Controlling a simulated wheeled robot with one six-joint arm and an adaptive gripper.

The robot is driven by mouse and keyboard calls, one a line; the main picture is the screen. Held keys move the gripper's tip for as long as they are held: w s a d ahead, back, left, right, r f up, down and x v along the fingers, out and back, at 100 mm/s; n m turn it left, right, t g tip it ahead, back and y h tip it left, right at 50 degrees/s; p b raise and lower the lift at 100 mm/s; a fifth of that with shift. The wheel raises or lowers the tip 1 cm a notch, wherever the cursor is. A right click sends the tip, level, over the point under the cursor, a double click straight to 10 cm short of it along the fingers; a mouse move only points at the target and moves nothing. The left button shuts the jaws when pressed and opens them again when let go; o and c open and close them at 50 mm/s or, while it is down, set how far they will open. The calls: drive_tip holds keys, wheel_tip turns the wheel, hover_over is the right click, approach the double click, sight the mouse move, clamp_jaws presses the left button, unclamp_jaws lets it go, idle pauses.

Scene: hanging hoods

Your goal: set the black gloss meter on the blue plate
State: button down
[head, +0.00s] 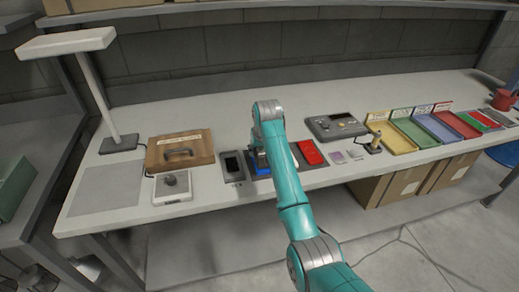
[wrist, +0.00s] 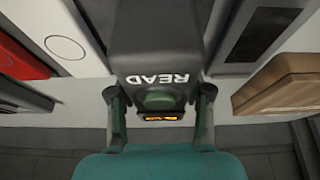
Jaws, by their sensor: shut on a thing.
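The black gloss meter (wrist: 158,45) fills the middle of the wrist view. It has the word READ upside down, a green button and a small orange display. My gripper (wrist: 158,108) is shut on it, with a finger on each side. In the head view my gripper (head: 259,157) is largely hidden behind my teal arm. The blue plate (head: 263,170) shows there just below the gripper, partly covered by my arm. The plate does not show in the wrist view. I cannot tell whether the meter touches it.
A red plate (head: 311,153) in a dark holder lies right of the blue plate. A grey tray with a black panel (head: 233,165) lies to its left. A wooden case (head: 180,150) and a white block with a knob (head: 173,187) stand further left. A grey console (head: 336,127) stands behind right.

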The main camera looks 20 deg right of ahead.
drive_tip(key=shift+f, duration=0.15)
drive_tip(key=shift+c, duration=2)
unclamp_jaws()
